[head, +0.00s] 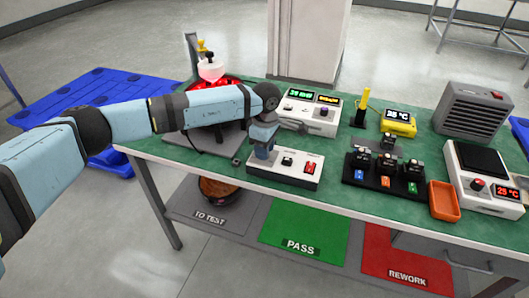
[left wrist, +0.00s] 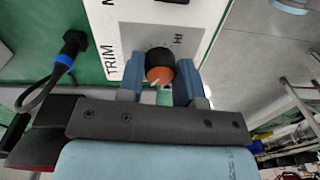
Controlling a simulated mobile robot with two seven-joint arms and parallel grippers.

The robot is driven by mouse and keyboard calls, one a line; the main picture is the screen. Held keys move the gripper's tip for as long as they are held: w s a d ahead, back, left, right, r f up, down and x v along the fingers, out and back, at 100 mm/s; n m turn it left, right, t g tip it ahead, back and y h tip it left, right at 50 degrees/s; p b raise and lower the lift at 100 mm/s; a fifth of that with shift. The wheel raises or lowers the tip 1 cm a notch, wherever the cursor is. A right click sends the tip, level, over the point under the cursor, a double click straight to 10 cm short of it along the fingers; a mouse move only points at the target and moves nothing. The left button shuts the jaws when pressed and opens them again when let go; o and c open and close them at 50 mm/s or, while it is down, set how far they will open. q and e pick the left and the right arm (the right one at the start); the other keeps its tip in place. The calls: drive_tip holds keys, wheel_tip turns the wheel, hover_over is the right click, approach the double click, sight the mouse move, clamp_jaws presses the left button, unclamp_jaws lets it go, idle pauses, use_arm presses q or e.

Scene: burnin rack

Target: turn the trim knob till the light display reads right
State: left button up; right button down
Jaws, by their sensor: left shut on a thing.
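The trim knob (left wrist: 160,68) is black with an orange face and a pale pointer line. It sits on a white panel (left wrist: 103,22) marked TRIM and HI in the left wrist view. My left gripper (left wrist: 160,88) is shut on the knob, one blue finger on each side. In the head view my left gripper (head: 262,150) is at the left end of the white control box (head: 302,182) and hides the knob. A white instrument (head: 318,128) behind it has a green lit display (head: 300,93) and a yellow one (head: 329,99); their readings are too small to tell.
A black switch and a red rocker (head: 310,167) are on the control box, right of the gripper. A black socket bank (head: 385,180), orange tray (head: 444,200) and yellow meter (head: 398,122) stand to the right. A black cable plug (left wrist: 74,42) is near the panel.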

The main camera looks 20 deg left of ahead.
use_arm(q)
drive_tip(key=m+b, duration=0.1)
drive_tip(key=m, duration=0.1)
drive_tip(key=shift+m, duration=0.8)
drive_tip(key=shift+m+b, duration=0.45)
drive_tip(key=shift+m, duration=0.05)
use_arm(e)
drive_tip(key=shift+w+a, duration=0.1)
drive_tip(key=shift+a, duration=0.15)
use_arm(q)
drive_tip(key=shift+r, duration=0.1)
drive_tip(key=o, duration=0.9)
drive_tip(key=shift+o, duration=0.2)
wheel_tip(320, 180, up, 14)
drive_tip(key=p, duration=0.1)
drive_tip(key=shift+w+d, duration=0.2)
drive_tip(key=shift+w, duration=0.05)
use_arm(e)
drive_tip(key=shift+d+f, duration=0.1)
drive_tip(key=shift+d, duration=0.05)
